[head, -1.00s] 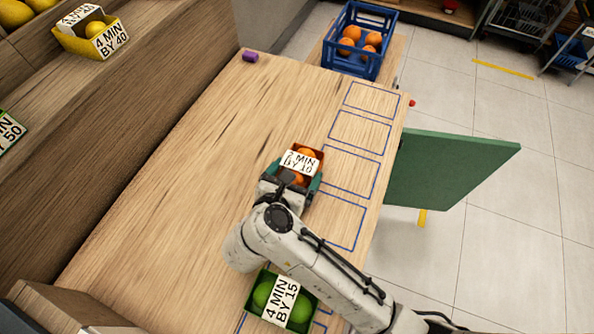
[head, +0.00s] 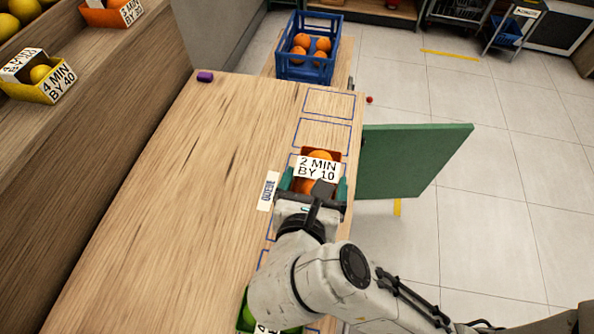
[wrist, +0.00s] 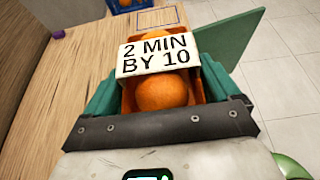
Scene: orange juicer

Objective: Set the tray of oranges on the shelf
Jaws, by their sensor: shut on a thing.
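The tray of oranges (head: 334,156) is a small orange-brown tray with a white label reading "2 MIN BY 10". My gripper (head: 317,186) is shut on it, with one teal finger on each side. In the wrist view, the tray (wrist: 205,88) sits between the fingers with an orange in front of the label. In the head view the tray is over the blue outlined spaces near the table's right edge. I cannot tell whether it touches the table. The shelf (head: 85,115) is at the left, holding a yellow tray (head: 42,88) of lemons and another orange tray (head: 112,14).
A blue crate (head: 308,70) of oranges stands beyond the table's far end. A green panel (head: 415,160) juts out at the right. A green tray (head: 243,318) is partly hidden by my arm. A purple object (head: 205,77) lies at the far left corner. The table's middle-left (head: 190,170) is clear.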

